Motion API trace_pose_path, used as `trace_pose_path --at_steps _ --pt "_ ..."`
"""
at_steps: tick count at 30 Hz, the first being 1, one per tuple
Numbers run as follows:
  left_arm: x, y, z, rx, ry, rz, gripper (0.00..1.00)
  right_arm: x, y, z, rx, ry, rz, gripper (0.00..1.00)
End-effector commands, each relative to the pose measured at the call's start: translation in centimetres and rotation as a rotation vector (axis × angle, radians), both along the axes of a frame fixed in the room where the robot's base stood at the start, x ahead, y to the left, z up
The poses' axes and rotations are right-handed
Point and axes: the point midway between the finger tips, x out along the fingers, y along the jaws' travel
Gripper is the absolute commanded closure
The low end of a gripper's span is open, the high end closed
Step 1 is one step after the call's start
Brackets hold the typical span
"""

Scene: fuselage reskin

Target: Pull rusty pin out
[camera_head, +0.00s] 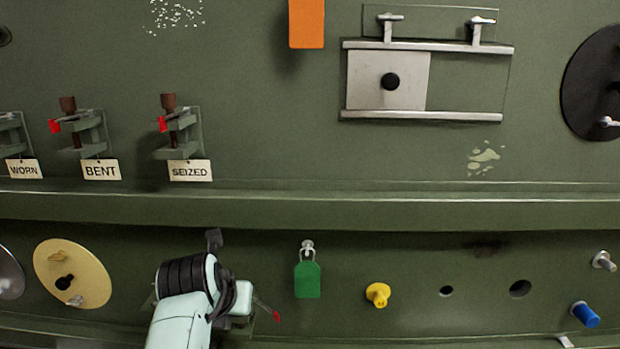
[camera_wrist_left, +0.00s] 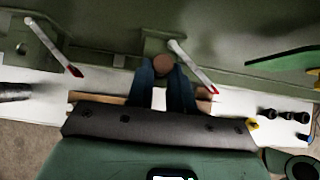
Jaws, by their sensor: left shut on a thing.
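In the left wrist view, my left gripper (camera_wrist_left: 164,88) has its two blue fingers closed around a brown, round-headed pin (camera_wrist_left: 162,64). The pin head shows between the fingertips, beside a green bracket (camera_wrist_left: 152,46). A pale lever with a red tip (camera_wrist_left: 192,66) stands just right of the fingers. In the head view my left wrist covers the fingers and the pin, so I cannot tell how deep the pin sits. Other brown pins stand upright in brackets labelled BENT (camera_head: 68,104) and SEIZED (camera_head: 168,102). My right gripper is not in view.
A ledge (camera_head: 400,212) runs across the green panel above my left wrist. A green tag (camera_head: 307,279) and a yellow knob (camera_head: 378,294) are to its right. A tan disc (camera_head: 90,262) is to its left. A second red-tipped lever (camera_wrist_left: 55,47) is left of the fingers.

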Motion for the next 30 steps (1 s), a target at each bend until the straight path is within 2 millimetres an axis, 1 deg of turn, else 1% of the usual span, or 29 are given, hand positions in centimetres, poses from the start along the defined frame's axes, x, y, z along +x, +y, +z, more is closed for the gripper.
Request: trace_pose_path --at_steps 30 --pt "0.0 0.1 2.6 0.001 -0.001 0.001 1.0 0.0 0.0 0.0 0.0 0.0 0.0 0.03"
